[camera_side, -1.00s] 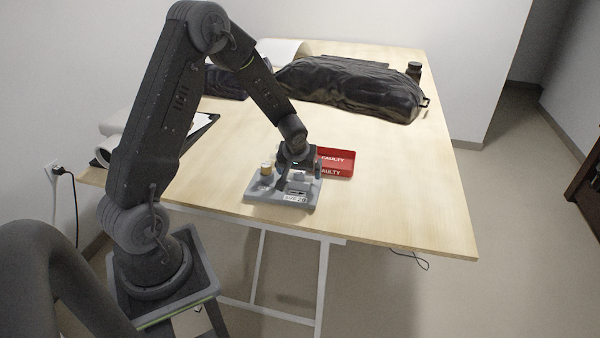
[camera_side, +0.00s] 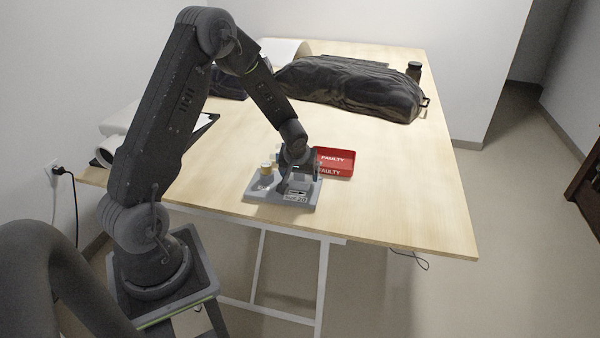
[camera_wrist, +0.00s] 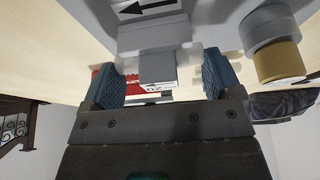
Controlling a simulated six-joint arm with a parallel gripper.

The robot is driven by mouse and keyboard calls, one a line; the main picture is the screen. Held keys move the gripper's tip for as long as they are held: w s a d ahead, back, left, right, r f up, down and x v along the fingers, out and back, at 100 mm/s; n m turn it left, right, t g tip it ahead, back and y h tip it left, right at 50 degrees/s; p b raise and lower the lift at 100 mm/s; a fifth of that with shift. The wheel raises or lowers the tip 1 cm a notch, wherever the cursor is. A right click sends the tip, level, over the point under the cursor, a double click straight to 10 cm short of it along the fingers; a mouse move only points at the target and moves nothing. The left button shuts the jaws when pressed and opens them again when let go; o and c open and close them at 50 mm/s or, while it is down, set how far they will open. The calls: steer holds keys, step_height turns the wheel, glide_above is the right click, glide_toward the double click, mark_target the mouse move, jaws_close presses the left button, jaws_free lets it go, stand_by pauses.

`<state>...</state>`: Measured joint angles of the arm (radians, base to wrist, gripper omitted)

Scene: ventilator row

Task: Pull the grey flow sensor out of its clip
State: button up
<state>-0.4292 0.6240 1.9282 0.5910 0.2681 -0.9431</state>
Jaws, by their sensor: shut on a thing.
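The grey flow sensor (camera_wrist: 157,68) sits between the blue-padded fingers of my gripper (camera_wrist: 163,82) in the wrist view, with pale ends reaching towards both pads. My gripper is shut on it. In the side view, my gripper (camera_side: 299,172) is low over the right part of a grey base unit (camera_side: 262,191), with the sensor partly hidden by the fingers. A grey part with a black arrow label (camera_wrist: 150,10) lies close beyond the sensor in the wrist view. The clip is hidden, and I cannot tell whether the sensor is still seated in it.
A tan-topped grey cylinder (camera_wrist: 277,60) stands on the unit beside my gripper; it also shows in the side view (camera_side: 266,168). A red tray marked FAULTY (camera_side: 345,170) is close behind right. A black bag (camera_side: 345,85) lies farther back. The table's right side is clear.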

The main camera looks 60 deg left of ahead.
steer(key=c, duration=0.3)
steer(key=shift+r, duration=0.1)
steer(key=shift+r, duration=1.95)
